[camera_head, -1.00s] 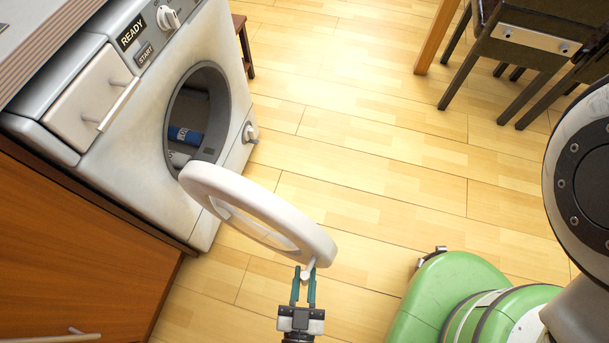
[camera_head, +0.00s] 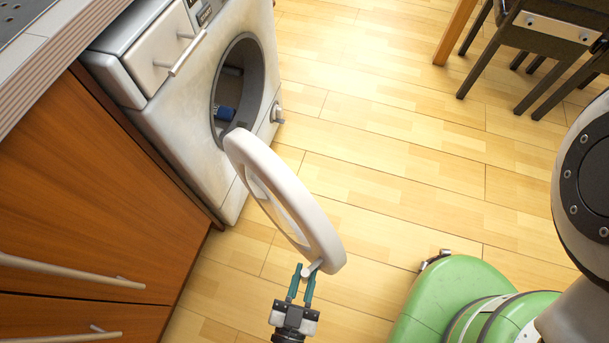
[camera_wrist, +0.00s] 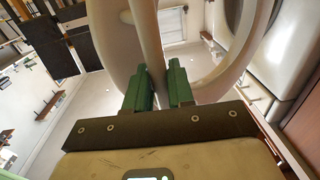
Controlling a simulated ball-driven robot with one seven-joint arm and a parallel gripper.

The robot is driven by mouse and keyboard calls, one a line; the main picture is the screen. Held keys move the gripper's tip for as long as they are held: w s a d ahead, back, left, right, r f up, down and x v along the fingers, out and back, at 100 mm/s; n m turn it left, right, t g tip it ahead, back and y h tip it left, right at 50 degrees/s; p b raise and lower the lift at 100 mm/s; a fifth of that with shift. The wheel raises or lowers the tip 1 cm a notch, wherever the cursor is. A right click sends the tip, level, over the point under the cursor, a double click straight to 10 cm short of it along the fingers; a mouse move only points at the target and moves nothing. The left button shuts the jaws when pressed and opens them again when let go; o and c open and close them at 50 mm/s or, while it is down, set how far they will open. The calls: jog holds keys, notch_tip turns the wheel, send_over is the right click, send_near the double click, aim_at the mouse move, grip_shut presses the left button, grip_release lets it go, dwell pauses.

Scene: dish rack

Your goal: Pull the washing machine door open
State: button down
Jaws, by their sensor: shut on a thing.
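The white washing machine (camera_head: 185,115) stands at the upper left in the head view, its dark round opening (camera_head: 228,95) uncovered, with a blue item (camera_head: 225,114) inside. Its white ring-shaped door (camera_head: 290,205) stands swung out wide from the front. My gripper (camera_head: 302,285) is at the door's free end, its green fingers shut on the small white door handle (camera_head: 312,267). In the wrist view the green fingers (camera_wrist: 158,88) close around the handle (camera_wrist: 150,45), with the door ring (camera_wrist: 122,65) behind it.
Wooden cabinets (camera_head: 100,200) with long bar handles (camera_head: 70,270) fill the left, under a counter (camera_head: 50,55). A dark chair (camera_head: 550,40) stands at the upper right. The wooden floor (camera_head: 400,150) between is clear.

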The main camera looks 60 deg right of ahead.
jog(key=shift+w+d+r, duration=0.1)
jog(key=shift+w+d, duration=0.1)
jog(key=shift+w, duration=0.15)
jog(key=c, duration=1.1)
grip_release()
jog(key=shift+s, duration=0.1)
jog(key=shift+s+a, duration=0.1)
jog(key=shift+a, duration=0.2)
jog(key=b+v, duration=0.1)
jog(key=v, duration=0.9)
jog(key=shift+a, duration=0.1)
